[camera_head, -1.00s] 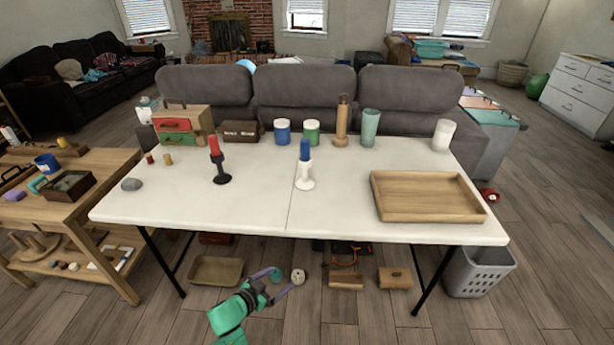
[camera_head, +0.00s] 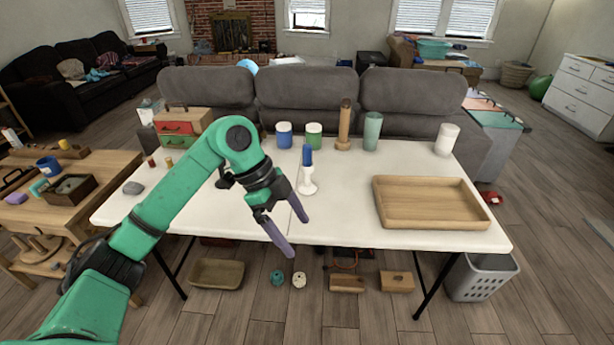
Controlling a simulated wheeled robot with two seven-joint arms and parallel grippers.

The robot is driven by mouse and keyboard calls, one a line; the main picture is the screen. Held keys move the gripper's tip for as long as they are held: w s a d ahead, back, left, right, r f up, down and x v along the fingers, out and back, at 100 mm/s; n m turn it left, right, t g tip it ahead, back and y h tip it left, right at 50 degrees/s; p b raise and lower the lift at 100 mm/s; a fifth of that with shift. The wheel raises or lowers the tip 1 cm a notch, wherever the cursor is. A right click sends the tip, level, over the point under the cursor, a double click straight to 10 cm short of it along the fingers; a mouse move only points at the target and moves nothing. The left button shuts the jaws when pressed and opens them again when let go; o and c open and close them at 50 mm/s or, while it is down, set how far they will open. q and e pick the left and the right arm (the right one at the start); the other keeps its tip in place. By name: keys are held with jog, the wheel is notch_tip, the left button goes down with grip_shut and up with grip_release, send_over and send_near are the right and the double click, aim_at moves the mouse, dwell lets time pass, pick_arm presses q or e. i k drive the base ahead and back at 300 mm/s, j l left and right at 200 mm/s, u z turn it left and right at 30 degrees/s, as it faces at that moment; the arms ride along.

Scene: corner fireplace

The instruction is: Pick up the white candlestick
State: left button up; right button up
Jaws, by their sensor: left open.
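The white candlestick (camera_head: 307,187) stands upright on the white table (camera_head: 340,217), left of the wooden tray. A blue candle (camera_head: 307,155) is in its top. My left gripper (camera_head: 299,236) is open and empty, its purple fingers pointing down toward the lower right. In the picture it is just below and left of the candlestick, near the table's front edge, and apart from it. My left arm hides the black candlestick with the red candle and the dark box behind. My right gripper is not in view.
A wooden tray (camera_head: 430,203) lies on the right of the table. Blue (camera_head: 284,135) and green (camera_head: 314,135) jars, a wooden bottle (camera_head: 344,125), a teal cup (camera_head: 372,131) and a white cup (camera_head: 446,139) stand along the back. The tabletop between the candlestick and tray is clear.

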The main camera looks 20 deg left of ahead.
aim_at(307, 188)
jog(key=i+j, duration=0.25)
jog(key=i, duration=0.2)
jog(key=i+j, duration=0.55)
jog(key=i, duration=0.3)
